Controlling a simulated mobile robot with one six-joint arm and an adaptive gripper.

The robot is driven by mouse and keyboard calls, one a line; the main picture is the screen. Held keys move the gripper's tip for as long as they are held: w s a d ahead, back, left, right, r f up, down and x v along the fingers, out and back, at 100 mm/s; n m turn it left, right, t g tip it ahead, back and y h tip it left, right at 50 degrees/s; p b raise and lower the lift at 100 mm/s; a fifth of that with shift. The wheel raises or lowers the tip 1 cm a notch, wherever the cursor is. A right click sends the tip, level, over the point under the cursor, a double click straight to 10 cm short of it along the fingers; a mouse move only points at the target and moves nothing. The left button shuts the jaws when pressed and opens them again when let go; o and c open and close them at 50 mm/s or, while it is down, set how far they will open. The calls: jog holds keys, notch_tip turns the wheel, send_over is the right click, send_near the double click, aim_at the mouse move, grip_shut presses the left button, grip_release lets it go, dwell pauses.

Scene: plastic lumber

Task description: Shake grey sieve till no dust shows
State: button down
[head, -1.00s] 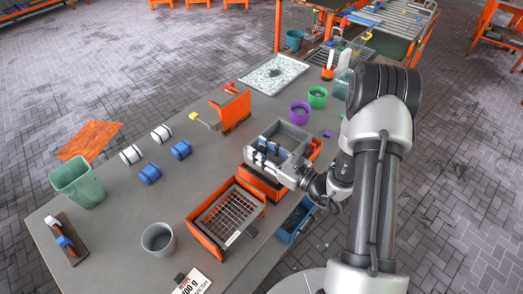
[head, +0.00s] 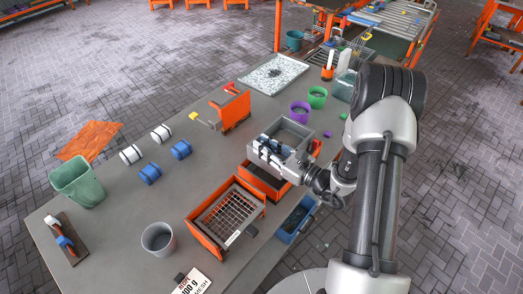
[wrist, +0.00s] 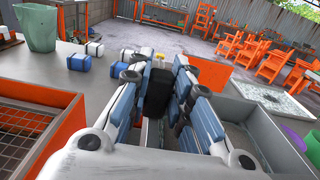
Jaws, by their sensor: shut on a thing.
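The grey sieve (head: 291,134) is a square, grey-walled box. It is held above an orange box (head: 263,183) near the right edge of the table. My gripper (head: 266,146) is at its near left side. In the wrist view my gripper (wrist: 160,85) is shut on a black handle (wrist: 158,97), and the sieve's grey wall (wrist: 262,140) shows at the right. My fingers hide part of the sieve. I cannot tell how much dust is left in it.
A second orange box with a wire grid (head: 228,214) stands close by at the front. A grey cup (head: 158,239) and a blue bin (head: 296,222) are near it. An orange upright panel (head: 235,110) and a purple pot (head: 299,110) stand beyond.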

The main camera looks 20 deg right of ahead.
jog(key=shift+w+d, duration=0.8)
jog(key=shift+d, duration=0.35)
jog(key=c, duration=1.4)
grip_release()
jog(key=shift+c, duration=0.2)
jog(key=v, duration=1.2)
